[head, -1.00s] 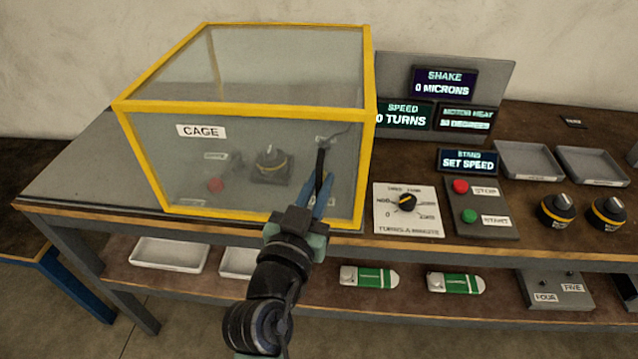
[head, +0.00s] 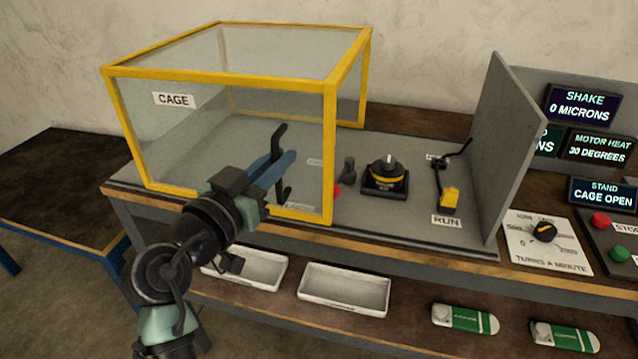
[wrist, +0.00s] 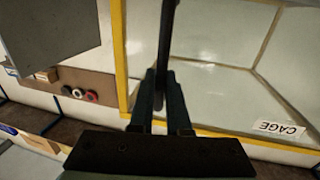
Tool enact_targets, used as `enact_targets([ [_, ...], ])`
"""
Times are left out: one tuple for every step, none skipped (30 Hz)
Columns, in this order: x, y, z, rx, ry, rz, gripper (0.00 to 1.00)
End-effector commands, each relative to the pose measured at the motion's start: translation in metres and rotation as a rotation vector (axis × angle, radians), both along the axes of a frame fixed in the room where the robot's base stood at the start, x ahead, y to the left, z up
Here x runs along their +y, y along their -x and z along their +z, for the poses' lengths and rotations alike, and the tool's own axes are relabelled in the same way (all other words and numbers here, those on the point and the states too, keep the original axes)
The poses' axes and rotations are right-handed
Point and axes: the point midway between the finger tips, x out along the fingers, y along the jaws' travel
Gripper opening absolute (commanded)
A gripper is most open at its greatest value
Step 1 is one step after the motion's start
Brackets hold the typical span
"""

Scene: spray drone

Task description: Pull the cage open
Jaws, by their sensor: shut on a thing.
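The cage (head: 225,75) is a clear box with yellow edges and a "CAGE" label, standing at the left of the bench. Its black upright handle (head: 280,150) is on the front face near the right edge. My gripper (head: 275,170) is shut on the handle; the wrist view also shows the black bar (wrist: 166,50) between the fingers. The cage stands clear of the motor (head: 386,175), which sits uncovered on the grey base plate (head: 340,215). The stand display (head: 600,193) reads "CAGE OPEN".
A grey upright panel (head: 505,150) stands at the right end of the plate. A yellow switch (head: 449,198) marked RUN is on the plate. The speed dial (head: 543,232) and red button (head: 600,221) are farther right. White trays (head: 345,290) lie on the lower shelf.

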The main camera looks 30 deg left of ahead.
Motion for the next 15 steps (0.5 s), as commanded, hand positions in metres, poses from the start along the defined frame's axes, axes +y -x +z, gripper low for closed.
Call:
enact_targets([
  [0.02,0.006,-0.005,-0.003,-0.001,0.013,0.0],
  [0.028,0.009,-0.004,-0.003,-0.001,0.012,0.0],
  [0.038,0.012,-0.003,-0.003,-0.001,0.012,0.0],
  [0.045,0.014,-0.004,-0.002,-0.001,0.012,0.0],
  [0.051,0.016,-0.003,-0.002,-0.001,0.011,0.0],
  [0.059,0.018,-0.003,-0.002,0.0,0.01,0.0],
  [0.065,0.02,-0.003,-0.002,-0.001,0.01,0.0],
  [0.07,0.021,-0.003,-0.001,-0.001,0.01,0.0],
  [0.076,0.023,-0.002,-0.001,0.0,0.009,0.0],
  [0.08,0.024,-0.002,-0.001,0.0,0.009,0.0],
  [0.084,0.025,-0.002,-0.001,-0.001,0.008,0.0],
  [0.088,0.026,-0.002,0.0,0.0,0.007,0.0],
  [0.091,0.027,-0.002,0.0,0.0,0.007,0.0],
  [0.093,0.028,-0.001,0.0,-0.001,0.006,0.0],
  [0.095,0.028,-0.001,0.0,0.0,0.006,0.0],
])
